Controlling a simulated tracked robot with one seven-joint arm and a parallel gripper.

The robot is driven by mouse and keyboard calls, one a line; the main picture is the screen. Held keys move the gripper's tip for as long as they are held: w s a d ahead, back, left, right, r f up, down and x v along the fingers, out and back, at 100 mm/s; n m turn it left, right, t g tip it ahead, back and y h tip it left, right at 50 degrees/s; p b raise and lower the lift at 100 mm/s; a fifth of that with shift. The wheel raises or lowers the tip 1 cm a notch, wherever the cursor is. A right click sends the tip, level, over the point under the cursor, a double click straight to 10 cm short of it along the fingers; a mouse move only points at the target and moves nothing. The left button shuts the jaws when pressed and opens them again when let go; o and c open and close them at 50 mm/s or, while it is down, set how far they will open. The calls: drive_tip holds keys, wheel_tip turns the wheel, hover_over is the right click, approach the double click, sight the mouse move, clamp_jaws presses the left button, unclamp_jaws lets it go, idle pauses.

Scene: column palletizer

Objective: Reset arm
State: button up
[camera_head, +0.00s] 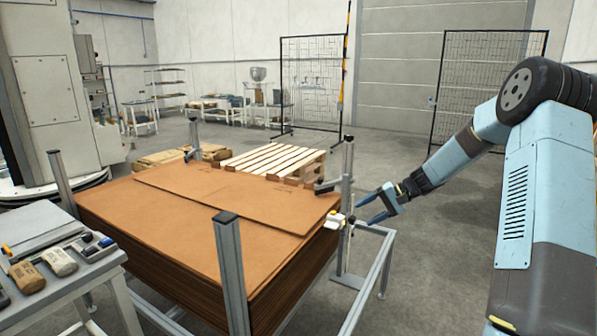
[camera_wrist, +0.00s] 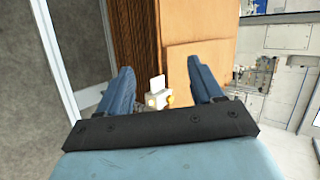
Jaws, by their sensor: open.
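My gripper (camera_head: 371,207) is at the end of my blue arm, which reaches in from the right in the head view. It is beside the right corner of the cardboard stack, near a small white and yellow device (camera_head: 336,220) on the metal frame. In the wrist view my gripper (camera_wrist: 166,88) has its two blue fingers spread apart. The white device with a yellow knob (camera_wrist: 158,96) shows between and beyond the fingers. Nothing is held. I cannot tell whether the fingers touch the device.
A tall stack of brown cardboard sheets (camera_head: 200,215) stands inside metal posts (camera_head: 232,270) and a frame rail (camera_head: 372,275). A wooden pallet (camera_head: 275,160) lies behind it. A tool table (camera_head: 50,235) is at left. Open floor (camera_head: 440,250) lies below my arm.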

drive_tip(key=s+a+r+n+h, duration=0.15)
drive_tip(key=s+r+h, duration=0.25)
drive_tip(key=s+r, duration=0.55)
drive_tip(key=s+a+r+n+h, duration=0.1)
drive_tip(key=s+a+r+h, duration=0.15)
drive_tip(key=s+r, duration=0.65)
drive_tip(key=s+d+t+h, duration=0.2)
drive_tip(key=s, duration=1)
drive_tip(key=s+d+r+t+h, duration=0.1)
drive_tip(key=s+d+t+h, duration=0.1)
drive_tip(key=s, duration=0.9)
drive_tip(key=shift+s+d+r, duration=0.15)
drive_tip(key=shift+s+d, duration=0.1)
drive_tip(key=shift+s, duration=0.15)
